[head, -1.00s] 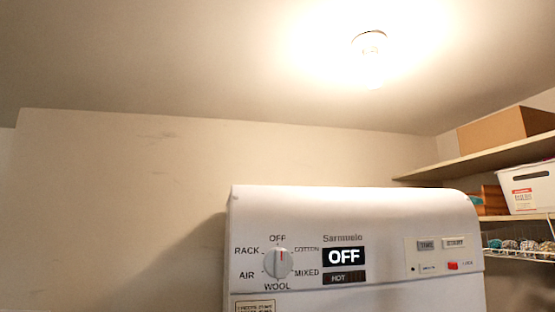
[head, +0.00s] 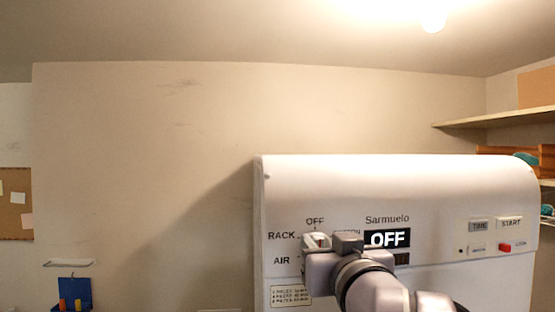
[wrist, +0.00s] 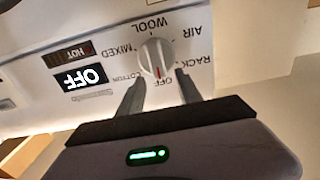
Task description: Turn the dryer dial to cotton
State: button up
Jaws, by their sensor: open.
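The dryer (head: 440,270) is white, with a control panel. Its dial (wrist: 155,58) is a white knob with a red mark, shown upside down in the wrist view. The red mark points at OFF. COTTON (wrist: 126,79) is the label beside OFF. The display (head: 387,239) reads OFF. My gripper (wrist: 158,77) is open, with one finger on each side of the dial's lower part in the wrist view. I cannot tell whether either finger touches it. In the head view my gripper (head: 325,241) hides most of the dial and the MIXED and WOOL labels.
TIME (head: 479,226) and START (head: 510,223) buttons and a red switch (head: 505,247) sit on the panel's right side. A wooden shelf (head: 485,118) is at the right wall. A corkboard (head: 15,203) and a blue holder (head: 74,293) are at the far left.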

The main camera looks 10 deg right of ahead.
jog(key=shift+w, duration=0.5)
grip_shut()
jog(key=shift+s+m, duration=0.1)
jog(key=shift+m, duration=0.2)
jog(key=shift+d+m+b, duration=0.3)
jog(key=shift+m, duration=0.7)
jog(key=m+p, duration=0.2)
jog(key=m, duration=0.1)
jog(key=shift+d+f+m, duration=0.1)
jog(key=shift+d+m, duration=0.2)
jog(key=shift+d, duration=0.05)
jog(key=m, duration=0.3)
jog(key=f+m+p, duration=0.1)
jog(key=m, duration=0.1)
jog(key=shift+w+d, duration=0.2)
jog(key=shift+d, duration=0.15)
jog(key=shift+f+m, duration=0.1)
jog(key=shift+m, duration=0.3)
